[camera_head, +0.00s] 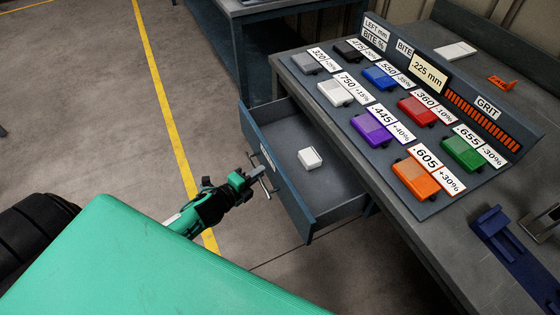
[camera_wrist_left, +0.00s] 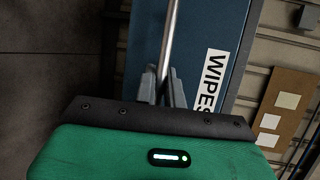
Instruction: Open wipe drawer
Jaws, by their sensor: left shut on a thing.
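The wipe drawer (camera_head: 284,190) is a blue-fronted drawer under the grey workbench, and it is pulled out with its inside showing. A small white block (camera_head: 309,158) lies in it. My left gripper (camera_head: 258,174) is at the metal bar handle (camera_head: 267,170) on the drawer's front. In the left wrist view the gripper's fingers (camera_wrist_left: 163,88) are shut on the handle bar (camera_wrist_left: 169,45), beside a white label reading "WIPES" (camera_wrist_left: 212,80). My right gripper is in neither view.
The workbench (camera_head: 390,210) carries a panel of coloured, numbered blocks (camera_head: 405,135) and a "225 mm" display (camera_head: 428,74). A dark blue fixture (camera_head: 505,245) sits at the right. Another bench (camera_head: 270,20) stands behind. Floor left of the drawer is clear, with a yellow line (camera_head: 160,85).

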